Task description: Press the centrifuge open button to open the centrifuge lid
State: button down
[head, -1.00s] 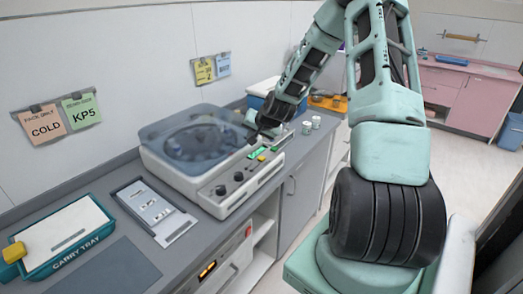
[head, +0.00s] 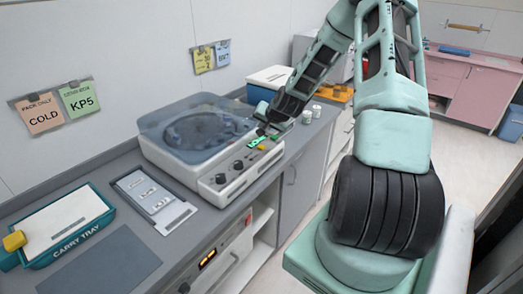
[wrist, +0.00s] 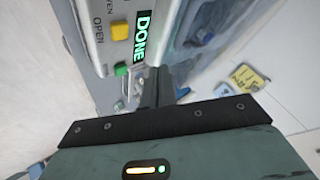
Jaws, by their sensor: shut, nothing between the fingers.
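The centrifuge (head: 168,164) stands on the counter with its clear lid (head: 195,122) shut. Its front panel carries dark knobs (head: 238,165) and a green lit display (head: 256,141). In the wrist view, a yellow square button (wrist: 120,30) sits beside the word OPEN, and the display (wrist: 143,36) reads DONE. My gripper (head: 264,131) is at the far right end of the panel, close to the display. In the wrist view the shut, empty fingers (wrist: 154,80) are just below the display and to the lower right of the yellow button, apart from the button.
A carry tray (head: 78,238), a grey mat (head: 100,262) and a flat pale device (head: 155,198) lie on the counter to the left. Small white cups (head: 307,116) and a blue-and-white box (head: 262,80) stand beyond my gripper. Shelves open below the counter.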

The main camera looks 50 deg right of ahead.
aim_at(263, 148)
jog(key=shift+f+b, duration=1.95)
jog(key=shift+f, duration=1.1)
jog(key=shift+f, duration=0.15)
jog(key=shift+f+b, duration=0.25)
jog(key=shift+b, duration=0.15)
jog(key=shift+f+b, duration=0.45)
jog(key=shift+f, duration=0.1)
jog(key=shift+r, duration=0.1)
jog(key=shift+r+p, duration=0.7)
jog(key=shift+r, duration=0.15)
jog(key=shift+r+p, duration=1.8)
jog(key=shift+r, duration=0.75)
